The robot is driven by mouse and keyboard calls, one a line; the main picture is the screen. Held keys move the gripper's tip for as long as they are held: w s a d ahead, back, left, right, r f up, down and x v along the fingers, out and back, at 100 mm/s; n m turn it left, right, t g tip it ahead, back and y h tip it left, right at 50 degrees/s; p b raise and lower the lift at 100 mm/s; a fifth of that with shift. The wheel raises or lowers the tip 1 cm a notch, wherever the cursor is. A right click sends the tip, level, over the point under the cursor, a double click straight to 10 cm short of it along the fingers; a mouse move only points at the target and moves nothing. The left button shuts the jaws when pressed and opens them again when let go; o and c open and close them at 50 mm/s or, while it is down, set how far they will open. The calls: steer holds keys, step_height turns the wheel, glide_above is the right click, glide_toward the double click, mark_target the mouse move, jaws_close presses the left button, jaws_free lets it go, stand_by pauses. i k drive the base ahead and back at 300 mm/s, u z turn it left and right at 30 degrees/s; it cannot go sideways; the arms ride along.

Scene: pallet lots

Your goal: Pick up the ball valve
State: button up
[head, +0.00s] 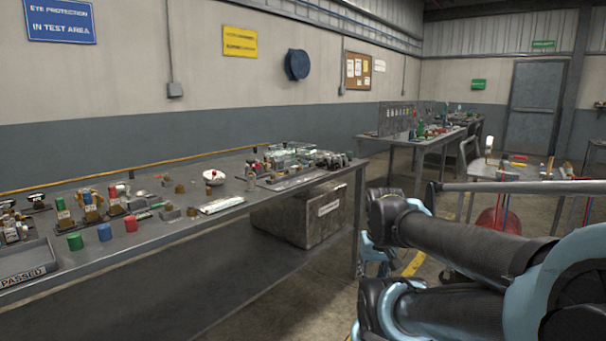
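I cannot pick out the ball valve for sure. Several small brass-coloured fittings (180,188) and metal parts lie on the long grey workbench (190,228) at the left, too small to name. More mixed parts lie at that bench's far end. My arm's dark links and light blue joints fill the lower right, off the bench. My gripper is not in view, so its opening and anything in it are hidden.
A tray marked PASSED (28,270) sits at the bench's near left. Green (75,241) and blue (105,232) cylinders stand near its front edge. A grey crate (300,215) is under the bench. Other tables stand further back, with floor between.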

mark_target(270, 164)
steer(key=z, duration=0.65)
steer(key=i, duration=0.8)
steer(key=u, duration=0.75)
steer(key=i, duration=0.45)
steer(key=u, duration=0.4)
